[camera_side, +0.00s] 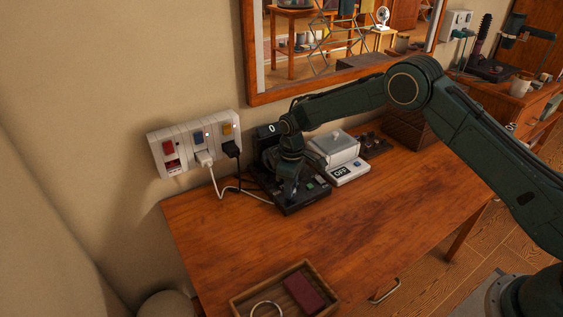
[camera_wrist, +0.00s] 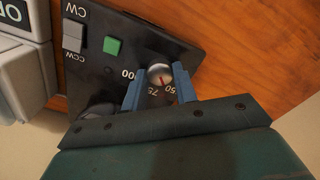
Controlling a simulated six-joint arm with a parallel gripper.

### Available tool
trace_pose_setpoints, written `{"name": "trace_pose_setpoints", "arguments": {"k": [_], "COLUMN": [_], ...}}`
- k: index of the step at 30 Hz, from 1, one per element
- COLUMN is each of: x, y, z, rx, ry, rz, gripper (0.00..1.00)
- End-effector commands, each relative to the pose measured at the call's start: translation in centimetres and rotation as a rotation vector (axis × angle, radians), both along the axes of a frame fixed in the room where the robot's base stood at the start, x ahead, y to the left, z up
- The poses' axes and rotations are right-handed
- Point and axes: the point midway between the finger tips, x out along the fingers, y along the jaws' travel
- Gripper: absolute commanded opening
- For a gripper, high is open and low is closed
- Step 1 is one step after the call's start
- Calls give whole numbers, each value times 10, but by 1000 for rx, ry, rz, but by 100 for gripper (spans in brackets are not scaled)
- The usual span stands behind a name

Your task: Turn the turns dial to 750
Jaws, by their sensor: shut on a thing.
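The turns dial (camera_wrist: 160,73) is a small round knob with a silver-white face and a red pointer line. It sits on the black panel (camera_wrist: 140,46) of a machine. The pointer points down in the wrist view, toward printed numbers ending in 50; the fingers and knob partly cover these, so I cannot read the exact setting. My gripper (camera_wrist: 158,80) has its two blue fingers on either side of the dial and is shut on it. In the side view my gripper (camera_side: 288,181) hangs over the black machine (camera_side: 306,207) and hides the dial. A display (camera_side: 271,129) behind reads 0.
The panel has a green button (camera_wrist: 112,46) and a CW/CCW switch (camera_wrist: 73,36). A white device (camera_side: 336,150) with an OFF label stands close by. Cables run to a wall socket strip (camera_side: 195,143). A wooden tray (camera_side: 238,303) lies at the front; the tabletop between is clear.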

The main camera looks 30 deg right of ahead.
Motion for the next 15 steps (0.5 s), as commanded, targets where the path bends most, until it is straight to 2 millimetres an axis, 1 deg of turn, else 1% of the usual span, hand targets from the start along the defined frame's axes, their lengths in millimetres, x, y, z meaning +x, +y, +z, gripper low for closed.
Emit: {"name": "trace_pose_setpoints", "arguments": {"k": [8,15], "x": [1,1], "y": [0,0], "z": [1,1], "rx": [0,1], "ry": [0,-1], "rz": [-131,-321], "gripper": [6,6]}}
